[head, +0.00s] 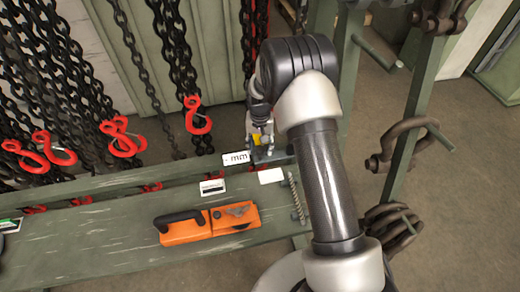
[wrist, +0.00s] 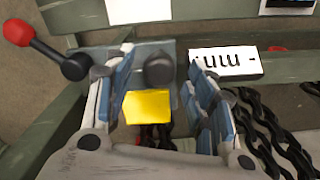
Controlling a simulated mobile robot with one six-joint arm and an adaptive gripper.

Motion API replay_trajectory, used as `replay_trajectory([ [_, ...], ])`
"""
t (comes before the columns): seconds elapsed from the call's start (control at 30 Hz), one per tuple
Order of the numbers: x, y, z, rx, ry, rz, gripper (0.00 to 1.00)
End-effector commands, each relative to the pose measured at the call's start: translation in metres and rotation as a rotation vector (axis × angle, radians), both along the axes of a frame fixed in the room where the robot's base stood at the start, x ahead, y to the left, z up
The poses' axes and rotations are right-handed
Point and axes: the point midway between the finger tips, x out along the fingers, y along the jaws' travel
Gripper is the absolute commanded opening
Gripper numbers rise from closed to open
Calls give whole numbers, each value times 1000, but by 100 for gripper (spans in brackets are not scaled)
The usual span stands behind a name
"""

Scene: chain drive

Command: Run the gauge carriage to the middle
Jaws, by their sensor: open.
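What looks like the gauge carriage, a small grey block, sits on the green rail by the "mm" label. In the wrist view it has a dark round knob (wrist: 160,69) and a lever with a red ball (wrist: 18,32) sticking out to the left. A yellow block (wrist: 147,107) shows between my fingers, below the knob; I cannot tell whether it belongs to the carriage. My gripper (wrist: 165,85) is open, its blue pads on either side of the knob and apart from it. In the head view my arm partly hides the carriage (head: 270,155), and my gripper (head: 262,140) is small there.
The white "mm" label (wrist: 225,63) is on the rail, beside the carriage. Black chains with red hooks (head: 197,115) hang at the left. An orange tool (head: 207,223) lies on the green bench (head: 100,245). Shackles (head: 405,140) hang on a post at the right.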

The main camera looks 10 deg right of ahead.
Motion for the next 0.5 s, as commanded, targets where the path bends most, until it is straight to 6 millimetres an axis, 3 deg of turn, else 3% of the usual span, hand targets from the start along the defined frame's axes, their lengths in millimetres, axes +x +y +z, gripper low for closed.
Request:
replay_trajectory([
  [0.13, 0, 0, -11, 0, 1, 0, 50],
  [0.43, 0, 0, -13, 0, 0, 0, 50],
  [0.5, 0, 0, -13, 0, 0, 0, 46],
])
